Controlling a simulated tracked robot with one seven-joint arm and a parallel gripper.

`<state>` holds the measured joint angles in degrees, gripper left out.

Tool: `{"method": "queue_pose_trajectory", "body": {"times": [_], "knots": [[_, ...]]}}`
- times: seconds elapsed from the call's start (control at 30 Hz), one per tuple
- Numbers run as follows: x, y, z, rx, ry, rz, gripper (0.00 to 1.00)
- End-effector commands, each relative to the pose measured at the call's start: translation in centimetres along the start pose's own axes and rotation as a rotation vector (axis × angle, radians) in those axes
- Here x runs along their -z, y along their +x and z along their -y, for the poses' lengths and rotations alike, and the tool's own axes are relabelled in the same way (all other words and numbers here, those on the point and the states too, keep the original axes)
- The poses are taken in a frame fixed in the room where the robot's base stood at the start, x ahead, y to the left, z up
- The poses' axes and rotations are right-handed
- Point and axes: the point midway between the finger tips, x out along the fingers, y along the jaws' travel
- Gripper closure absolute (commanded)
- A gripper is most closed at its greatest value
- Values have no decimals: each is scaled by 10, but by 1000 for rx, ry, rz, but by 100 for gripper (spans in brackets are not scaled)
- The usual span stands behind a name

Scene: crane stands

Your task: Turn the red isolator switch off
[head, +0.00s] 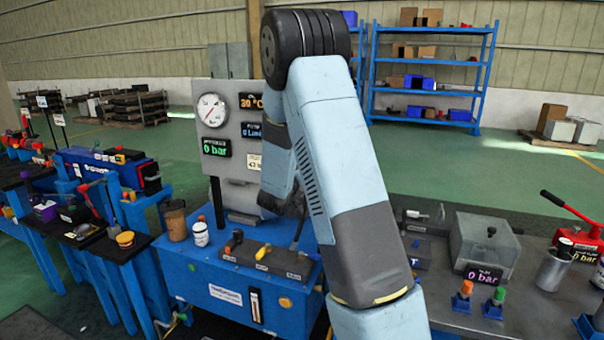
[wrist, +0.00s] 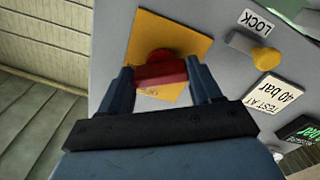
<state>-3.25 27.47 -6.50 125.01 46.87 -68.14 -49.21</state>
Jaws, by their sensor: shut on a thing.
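The red isolator switch (wrist: 160,71) sits on a yellow square plate (wrist: 194,45) on a grey panel in the wrist view. Its red handle lies roughly crosswise in the picture. My gripper (wrist: 160,80) is shut on the handle, one finger at each end. In the head view my arm hides the switch and the gripper. The grey panel (head: 219,92) with its round gauge shows to the left of my arm there.
A yellow knob (wrist: 265,57) by a LOCK label sits right of the switch. The blue bench (head: 215,280) below the panel carries levers and small jars. A grey table (head: 460,318) with a clear box and a red-handled pump stands at right.

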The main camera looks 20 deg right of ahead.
Motion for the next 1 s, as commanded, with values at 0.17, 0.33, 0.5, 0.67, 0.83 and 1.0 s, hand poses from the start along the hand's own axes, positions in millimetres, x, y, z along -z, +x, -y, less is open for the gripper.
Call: {"method": "queue_pose_trajectory", "body": {"times": [0.17,0.33,0.5,0.67,0.83,1.0], "knots": [[1,-1,1,2,-167,-2,67],[2,-1,2,2,-328,-2,67],[2,-1,2,2,-490,-2,67],[2,-1,3,3,-639,-3,67],[2,-1,3,4,-780,-2,67],[2,-1,3,4,-893,-3,67]]}}
